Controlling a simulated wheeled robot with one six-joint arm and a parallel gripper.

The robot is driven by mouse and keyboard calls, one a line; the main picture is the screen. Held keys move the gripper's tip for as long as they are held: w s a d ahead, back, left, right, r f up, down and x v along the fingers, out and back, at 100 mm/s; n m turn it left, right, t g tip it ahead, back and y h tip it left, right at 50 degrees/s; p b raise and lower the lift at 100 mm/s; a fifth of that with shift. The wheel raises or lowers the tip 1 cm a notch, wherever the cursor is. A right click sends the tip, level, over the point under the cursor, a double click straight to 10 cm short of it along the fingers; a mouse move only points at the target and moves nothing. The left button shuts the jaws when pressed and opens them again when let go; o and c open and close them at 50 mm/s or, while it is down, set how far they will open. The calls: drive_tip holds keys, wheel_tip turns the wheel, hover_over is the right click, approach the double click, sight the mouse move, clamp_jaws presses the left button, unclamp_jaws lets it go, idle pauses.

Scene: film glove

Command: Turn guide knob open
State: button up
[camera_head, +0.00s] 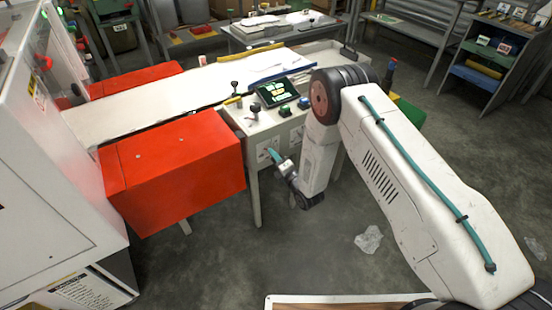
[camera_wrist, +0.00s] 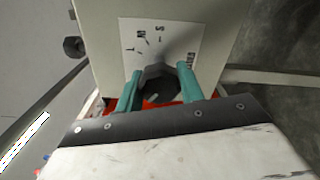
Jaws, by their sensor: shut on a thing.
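The guide knob (camera_wrist: 160,84) is a dark, faceted knob on the pale front panel of a small control cabinet (camera_head: 262,127). A white label (camera_wrist: 158,44) with printed marks lies behind it, upside down in the wrist view. My gripper (camera_wrist: 159,73) has its two teal fingers on either side of the knob, shut on it. In the head view my gripper (camera_head: 272,156) is at the cabinet's front face, and I cannot make out the knob there. The knob's pointer direction is not clear.
A black screen (camera_head: 274,93) and several small controls sit on the cabinet top. A red box-like guard (camera_head: 178,170) stands close left of my gripper. Another dark knob (camera_wrist: 74,47) shows at left in the wrist view. The floor in front is mostly clear, with crumpled plastic (camera_head: 369,240).

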drive_tip(key=n, duration=0.4)
drive_tip(key=shift+d+n, duration=0.1)
drive_tip(key=shift+n, duration=0.2)
drive_tip(key=shift+f+n, duration=0.1)
drive_tip(key=shift+n, duration=2.1)
drive_tip(key=o, duration=1)
drive_tip(key=v, duration=0.7)
drive_tip(key=shift+s+d, duration=0.25)
drive_tip(key=shift+s, duration=0.05)
